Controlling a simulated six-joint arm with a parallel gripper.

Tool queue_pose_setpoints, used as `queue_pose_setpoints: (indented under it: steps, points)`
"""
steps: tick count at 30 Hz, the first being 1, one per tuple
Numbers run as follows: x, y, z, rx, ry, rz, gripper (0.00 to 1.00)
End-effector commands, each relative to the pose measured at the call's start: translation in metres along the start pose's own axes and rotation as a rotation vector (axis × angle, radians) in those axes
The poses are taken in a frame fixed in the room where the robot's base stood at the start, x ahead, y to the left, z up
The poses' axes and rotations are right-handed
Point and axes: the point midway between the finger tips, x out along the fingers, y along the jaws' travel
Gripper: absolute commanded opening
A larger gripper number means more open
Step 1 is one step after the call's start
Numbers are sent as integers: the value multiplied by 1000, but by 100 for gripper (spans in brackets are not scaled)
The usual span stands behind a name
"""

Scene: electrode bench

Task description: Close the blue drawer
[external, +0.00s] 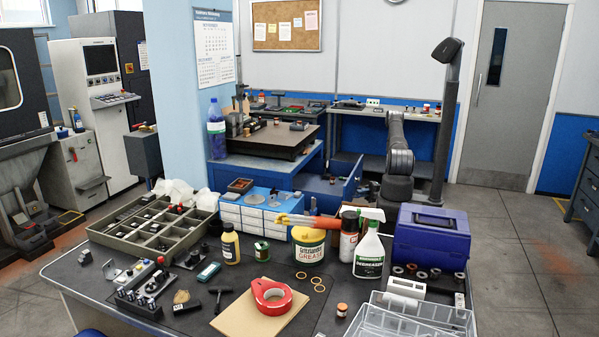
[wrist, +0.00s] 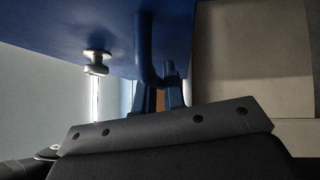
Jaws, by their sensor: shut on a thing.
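The blue drawer (external: 352,181) stands pulled out of the blue bench (external: 228,172) at the back of the external view. In the wrist view a large blue panel (wrist: 60,28), seemingly the drawer front, fills the upper left. A curved blue handle (wrist: 148,62) hangs from it, with a silver knob (wrist: 97,62) to its left. My gripper (wrist: 160,98) is at the lower end of the handle and shut on it. The exact contact is dark and partly hidden by my gripper's body. In the external view my arm is right of the drawer; the gripper cannot be made out there.
The near table (external: 60,266) is crowded with a parts tray, grease tub, spray bottle and purple toolbox (external: 431,240). A second bench (external: 345,142) stands along the back wall. A dark post (external: 446,125) rises just right of my arm. Open floor lies farther right.

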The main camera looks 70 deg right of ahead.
Motion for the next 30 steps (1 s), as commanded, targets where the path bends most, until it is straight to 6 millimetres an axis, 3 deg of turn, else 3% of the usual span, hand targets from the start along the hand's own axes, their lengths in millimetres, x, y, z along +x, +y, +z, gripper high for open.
queue_pose_setpoints:
  steps: [11, 30]
  points:
    - [16, -3, 15, 0, 4, 2, 0]
    - [97, -24, 96, -3, 3, 3, 0]
